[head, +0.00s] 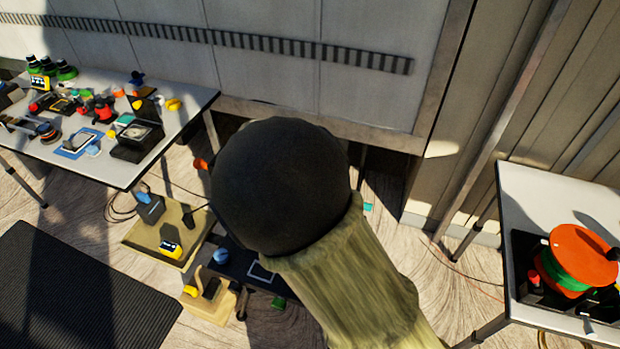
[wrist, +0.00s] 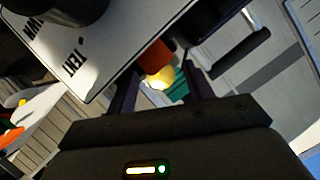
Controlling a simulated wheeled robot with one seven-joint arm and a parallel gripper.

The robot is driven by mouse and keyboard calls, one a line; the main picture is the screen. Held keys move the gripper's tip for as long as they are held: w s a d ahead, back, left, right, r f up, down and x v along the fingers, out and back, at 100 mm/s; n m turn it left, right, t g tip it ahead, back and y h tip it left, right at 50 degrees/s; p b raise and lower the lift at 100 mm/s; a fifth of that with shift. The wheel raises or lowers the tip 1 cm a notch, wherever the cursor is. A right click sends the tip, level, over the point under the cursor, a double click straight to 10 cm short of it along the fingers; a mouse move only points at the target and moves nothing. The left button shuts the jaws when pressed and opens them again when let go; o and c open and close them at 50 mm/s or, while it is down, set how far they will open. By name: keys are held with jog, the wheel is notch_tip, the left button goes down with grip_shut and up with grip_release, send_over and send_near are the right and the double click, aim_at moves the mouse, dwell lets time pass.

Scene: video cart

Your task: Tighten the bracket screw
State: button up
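My gripper (wrist: 162,72) shows in the wrist view, with its two dark fingers apart. An orange piece (wrist: 155,57), a bright yellow round piece (wrist: 160,77) and a green piece (wrist: 180,86) show in the gap between the fingers. They look to be beyond the fingertips, and I see no finger closed on them. I cannot tell whether one of them is a screwdriver handle. I cannot make out the bracket or its screw in either view. My gripper is not visible in the head view.
A large dark ball-like shape (head: 280,185) with an olive, sleeve-like part (head: 360,275) blocks the head view's middle. A cluttered table (head: 95,175) stands left, another table (head: 530,200) with an orange-green reel (head: 575,260) right. Cables cross the floor. A lettered white panel (wrist: 105,45) is near my gripper.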

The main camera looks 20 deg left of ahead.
jog(key=shift+s, duration=0.1)
jog(key=b+v, duration=0.5)
jog(key=v, duration=1.2)
jog(key=shift+s, duration=0.15)
jog(key=shift+f, duration=0.1)
